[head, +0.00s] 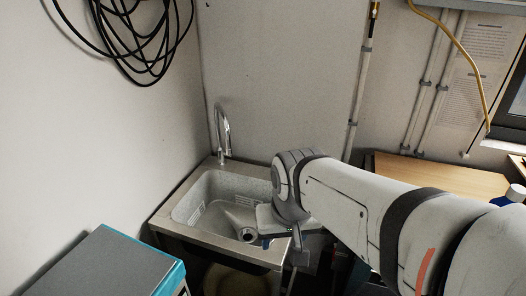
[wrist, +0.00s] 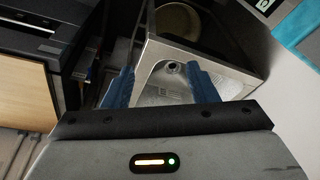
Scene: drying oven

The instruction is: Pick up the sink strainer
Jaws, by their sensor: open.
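The sink (head: 190,205) is a grey basin in a metal-framed stand with a tall curved tap (head: 224,130). A small round metal piece with a dark centre, apparently the sink strainer (head: 247,234), sits at the basin's near right. It also shows in the wrist view (wrist: 172,67); whether it is separate from the drain is too small to tell. My gripper (wrist: 159,67) is open, its two blue fingers apart and empty. In the wrist view the strainer appears between the fingertips, beyond them. In the head view my gripper hangs over the sink's right edge.
A grey and teal box (head: 105,265) stands at the front left of the sink. A wooden table (head: 440,176) is to the right. A round pale container (wrist: 178,22) is under the sink. A black cable coil hangs on the left wall.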

